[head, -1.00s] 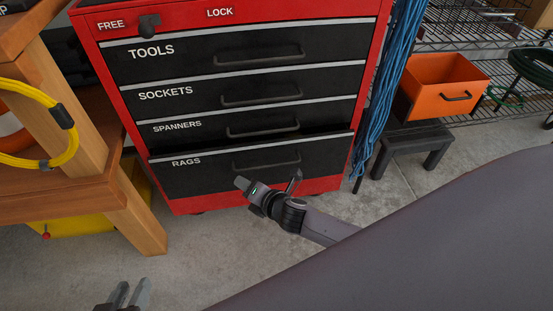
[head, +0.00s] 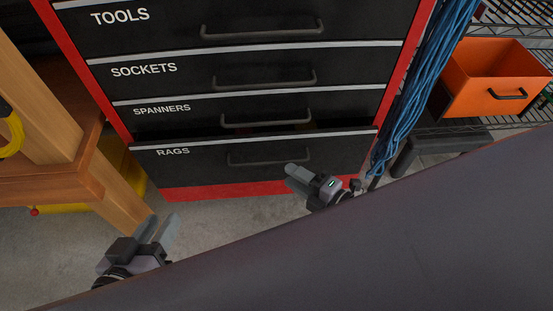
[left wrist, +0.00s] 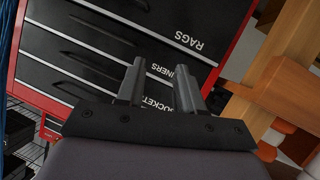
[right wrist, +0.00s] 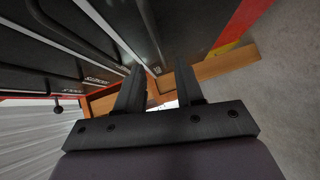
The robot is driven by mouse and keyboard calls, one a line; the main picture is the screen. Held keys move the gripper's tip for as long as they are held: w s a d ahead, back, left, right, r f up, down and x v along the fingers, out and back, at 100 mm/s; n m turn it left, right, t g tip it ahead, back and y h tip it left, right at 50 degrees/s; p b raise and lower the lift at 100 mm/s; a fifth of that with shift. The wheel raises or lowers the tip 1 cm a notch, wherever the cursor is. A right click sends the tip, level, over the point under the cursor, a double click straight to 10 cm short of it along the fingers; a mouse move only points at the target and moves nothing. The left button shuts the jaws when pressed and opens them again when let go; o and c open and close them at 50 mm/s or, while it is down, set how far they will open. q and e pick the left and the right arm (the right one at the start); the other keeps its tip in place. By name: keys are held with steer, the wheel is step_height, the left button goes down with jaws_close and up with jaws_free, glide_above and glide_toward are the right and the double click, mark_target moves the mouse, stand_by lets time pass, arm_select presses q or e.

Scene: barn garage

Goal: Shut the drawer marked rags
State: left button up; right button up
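The rags drawer (head: 200,165) is the lowest black drawer of the red tool chest. It stands slightly open, with a dark gap above its front edge where a little coloured content shows. Its dark bar handle (head: 268,157) is on the right half. It also shows in the left wrist view (left wrist: 150,28). My right gripper (head: 290,172) is open and empty, just in front of the drawer's lower right part; contact cannot be told. My left gripper (head: 160,226) is open and empty, low in front of the chest's left corner, apart from the drawer.
The spanners drawer (head: 220,112) and the drawers above look shut. A wooden bench (head: 90,180) stands close on the left. Blue cable (head: 415,95) hangs on the chest's right side, with an orange bin (head: 480,95) beyond. Concrete floor (head: 230,212) is clear in front.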

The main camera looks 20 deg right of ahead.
mark_target(271, 164)
steer(key=b+x, duration=0.1)
steer(key=x, duration=0.6)
steer(key=shift+b, duration=0.4)
jaws_close()
